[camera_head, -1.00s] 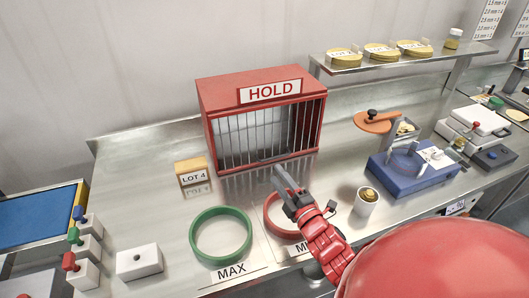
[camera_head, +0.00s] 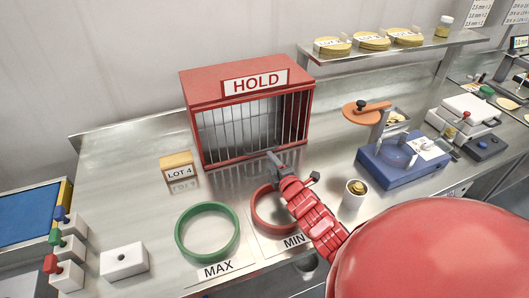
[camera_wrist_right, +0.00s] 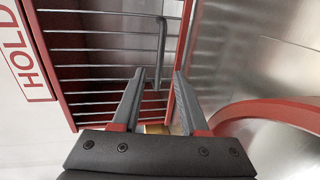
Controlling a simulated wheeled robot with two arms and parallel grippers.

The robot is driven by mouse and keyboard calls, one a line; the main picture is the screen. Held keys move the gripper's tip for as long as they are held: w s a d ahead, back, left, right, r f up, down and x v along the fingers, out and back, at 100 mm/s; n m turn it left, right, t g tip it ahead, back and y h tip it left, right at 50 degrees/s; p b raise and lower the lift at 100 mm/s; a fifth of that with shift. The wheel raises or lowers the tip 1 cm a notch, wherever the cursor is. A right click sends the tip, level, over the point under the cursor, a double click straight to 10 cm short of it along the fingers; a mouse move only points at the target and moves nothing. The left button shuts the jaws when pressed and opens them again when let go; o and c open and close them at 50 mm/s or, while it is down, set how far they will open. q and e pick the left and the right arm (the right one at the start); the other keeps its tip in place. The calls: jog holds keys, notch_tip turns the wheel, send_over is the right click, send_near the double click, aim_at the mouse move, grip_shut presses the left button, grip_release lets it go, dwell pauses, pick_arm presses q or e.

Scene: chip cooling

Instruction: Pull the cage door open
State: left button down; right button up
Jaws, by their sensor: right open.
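The red cage (camera_head: 193,95) stands at the back of the steel counter with a HOLD sign (camera_head: 255,81) on its front. Its barred door (camera_head: 240,132) is shut in the head view. In the right wrist view the door's bars (camera_wrist_right: 95,68) run across the picture. A grey upright handle (camera_wrist_right: 161,45) stands off them near the door's edge. My right gripper (camera_head: 272,156) is just in front of the cage's lower front. In the wrist view its open fingers (camera_wrist_right: 159,76) point at the door, with the handle ahead between the fingertips. Contact is not visible. My left gripper is out of view.
A green MAX ring (camera_head: 207,232) and a red MIN ring (camera_head: 262,218) lie on the counter below the cage. A LOT 4 block (camera_head: 179,171) stands left of it. A white cup (camera_head: 353,197) and a blue device (camera_head: 400,160) are on the right.

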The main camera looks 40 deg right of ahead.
aim_at(263, 151)
jog(key=shift+p+x, duration=0.5)
jog(key=shift+x, duration=2.95)
jog(key=shift+a, duration=0.1)
grip_shut()
